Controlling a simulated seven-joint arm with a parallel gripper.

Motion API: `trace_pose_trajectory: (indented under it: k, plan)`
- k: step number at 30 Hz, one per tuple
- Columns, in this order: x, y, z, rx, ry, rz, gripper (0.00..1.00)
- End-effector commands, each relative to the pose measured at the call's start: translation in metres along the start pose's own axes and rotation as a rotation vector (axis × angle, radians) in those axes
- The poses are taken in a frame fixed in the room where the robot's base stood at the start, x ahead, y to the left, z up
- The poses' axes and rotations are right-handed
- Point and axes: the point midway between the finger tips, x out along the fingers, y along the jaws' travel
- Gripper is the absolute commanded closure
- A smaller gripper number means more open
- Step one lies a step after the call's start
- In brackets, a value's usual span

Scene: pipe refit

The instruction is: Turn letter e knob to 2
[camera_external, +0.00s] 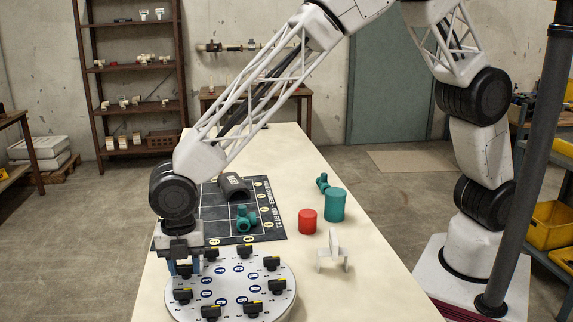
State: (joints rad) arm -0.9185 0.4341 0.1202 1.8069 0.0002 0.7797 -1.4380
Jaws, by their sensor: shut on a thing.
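A round white dial plate (232,309) with several black knobs around its rim lies at the near end of the table. Blue letters and small numbers mark the plate, too small to read surely. My gripper (184,267) points down at the plate's back left edge, its fingers shut on a black knob (184,272). I cannot tell whether this is the letter e knob or which number it points to. The other knobs, such as the right one (277,286) and the front one (211,312), stand free.
A dark marked mat (270,222) behind the plate carries a teal pipe fitting (245,218) and a dark grey block (233,187). A red cylinder (307,221), a teal cylinder (335,204) and a white bracket (333,251) stand to the right. The front right tabletop (360,295) is clear.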

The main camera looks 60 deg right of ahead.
Motion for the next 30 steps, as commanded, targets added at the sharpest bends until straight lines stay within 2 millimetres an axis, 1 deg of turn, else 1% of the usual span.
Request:
trace_pose_trajectory:
  k: [8, 14, 20, 30]
  plan:
    - [-0.0005, 0.0, 0.0, 0.019, 0.0, 0.0, 0.84]
    - [-0.0013, 0.0003, 0.0, 0.086, 0.0, 0.001, 0.84]
    - [-0.0007, 0.0, 0.0, 0.211, 0.0, 0.0, 0.84]
    - [-0.001, 0.0001, 0.0001, 0.517, 0.0, 0.0, 0.84]
